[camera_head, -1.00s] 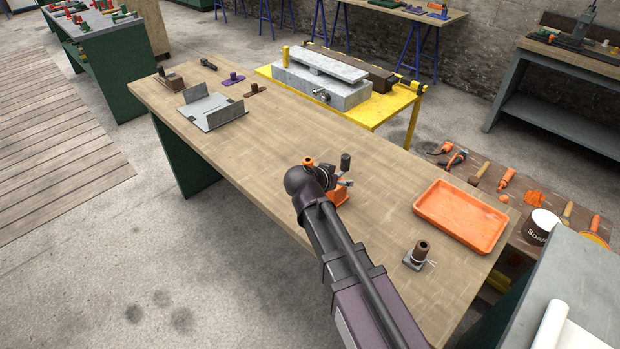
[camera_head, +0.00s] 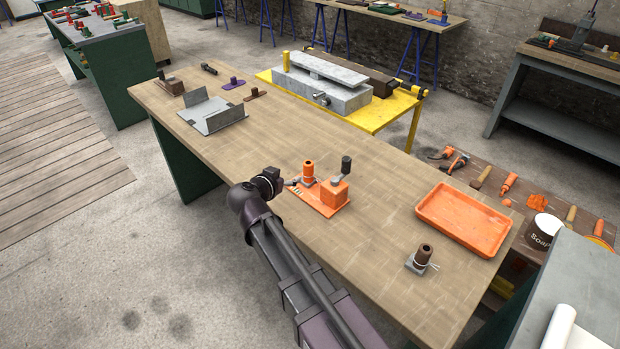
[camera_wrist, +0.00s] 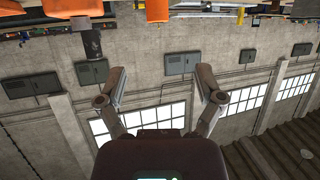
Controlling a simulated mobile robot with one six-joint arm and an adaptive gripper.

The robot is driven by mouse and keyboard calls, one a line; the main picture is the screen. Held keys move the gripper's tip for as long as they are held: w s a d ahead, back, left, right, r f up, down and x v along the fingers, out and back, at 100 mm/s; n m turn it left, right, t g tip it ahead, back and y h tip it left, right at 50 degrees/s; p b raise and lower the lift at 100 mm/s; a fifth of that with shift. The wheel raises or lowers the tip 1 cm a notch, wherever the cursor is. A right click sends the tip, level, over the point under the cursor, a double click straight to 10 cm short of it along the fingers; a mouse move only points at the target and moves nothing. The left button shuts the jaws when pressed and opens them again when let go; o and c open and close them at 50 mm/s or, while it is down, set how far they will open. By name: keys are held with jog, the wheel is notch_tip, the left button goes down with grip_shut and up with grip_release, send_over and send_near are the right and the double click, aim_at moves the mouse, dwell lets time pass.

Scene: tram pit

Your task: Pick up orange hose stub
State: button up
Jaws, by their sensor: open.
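The orange hose stub (camera_head: 308,167) stands upright in a small grey holder on an orange base plate (camera_head: 330,209) on the workbench. An orange block with a dark upright cylinder (camera_head: 346,164) is beside it, to the right. My gripper (camera_head: 294,183) is just left of the stub, apart from it as far as I can tell. In the wrist view the picture is upside down; my gripper (camera_wrist: 158,82) shows two spread fingers with nothing between them. An orange piece, apparently the stub (camera_wrist: 157,9), hangs at the top edge, partly cut off.
An orange tray (camera_head: 468,246) lies at the bench's right end, with a brown stub in a grey holder (camera_head: 420,258) before it. A grey bracket (camera_head: 212,122) sits at the far left end. A yellow stand with a grey machine (camera_head: 322,86) is behind. The bench middle is clear.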

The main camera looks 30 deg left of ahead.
aim_at(305, 166)
jog(key=b+x, duration=0.3)
jog(key=x, duration=0.4)
jog(key=shift+f, duration=0.2)
jog(key=shift+w+f, duration=0.2)
jog(key=shift+w, duration=0.5)
jog(key=shift+b+x, duration=1)
jog(key=shift+x, duration=0.9)
jog(key=shift+w+d+f, duration=0.1)
jog(key=shift+w+f, duration=0.3)
jog(key=shift+w, duration=0.2)
grip_shut()
